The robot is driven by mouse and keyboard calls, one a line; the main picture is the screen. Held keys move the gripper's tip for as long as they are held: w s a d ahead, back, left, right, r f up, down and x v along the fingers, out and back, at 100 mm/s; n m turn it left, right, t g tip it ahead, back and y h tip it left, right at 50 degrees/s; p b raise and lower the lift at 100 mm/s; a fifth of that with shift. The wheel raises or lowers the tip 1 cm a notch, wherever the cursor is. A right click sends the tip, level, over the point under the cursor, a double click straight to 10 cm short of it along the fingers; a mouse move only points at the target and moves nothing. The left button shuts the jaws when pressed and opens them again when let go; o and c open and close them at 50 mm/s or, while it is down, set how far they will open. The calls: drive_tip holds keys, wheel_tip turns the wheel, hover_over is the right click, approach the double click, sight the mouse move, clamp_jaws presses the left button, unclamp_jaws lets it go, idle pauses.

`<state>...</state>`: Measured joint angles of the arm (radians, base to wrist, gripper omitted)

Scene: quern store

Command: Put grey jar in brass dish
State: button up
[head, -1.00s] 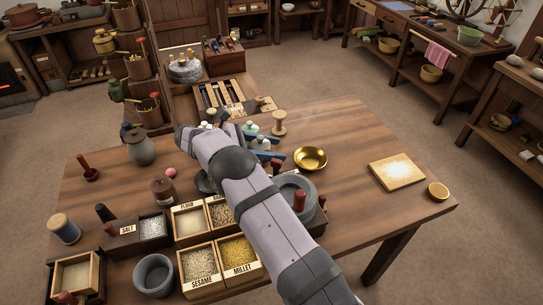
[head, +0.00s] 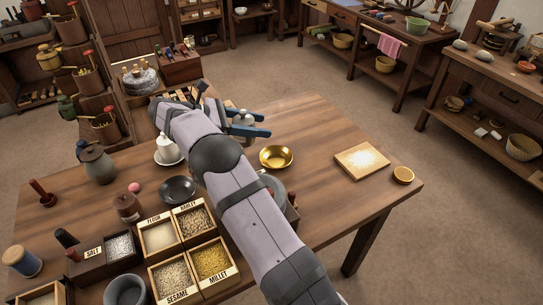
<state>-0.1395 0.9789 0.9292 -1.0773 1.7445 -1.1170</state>
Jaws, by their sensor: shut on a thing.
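The brass dish (head: 276,158) is a shiny round gold bowl, empty, on the wooden table right of my arm in the head view. My gripper (head: 250,124) has blue fingers and is shut on a small pale grey jar (head: 243,118), with a finger on each side hiding part of it. The jar is behind and left of the dish, apart from it, and looks raised above the table. A larger grey lidded jar (head: 98,164) stands at the table's left.
A board with pale powder (head: 362,161) and a small round bowl (head: 403,175) lie at the right. A white pot (head: 167,149), black bowl (head: 178,188) and grain boxes (head: 191,253) crowd the left and front.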

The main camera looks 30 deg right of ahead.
drive_tip(key=s+d+r+b, duration=0.15)
drive_tip(key=s+d, duration=0.25)
drive_tip(key=d, duration=0.5)
drive_tip(key=n+t, duration=0.2)
drive_tip(key=t, duration=0.1)
hover_over(285, 156)
drive_tip(key=shift+f, duration=6.25)
drive_tip(key=shift+f, duration=0.2)
drive_tip(key=o, duration=1.3)
drive_tip(key=shift+o, duration=0.2)
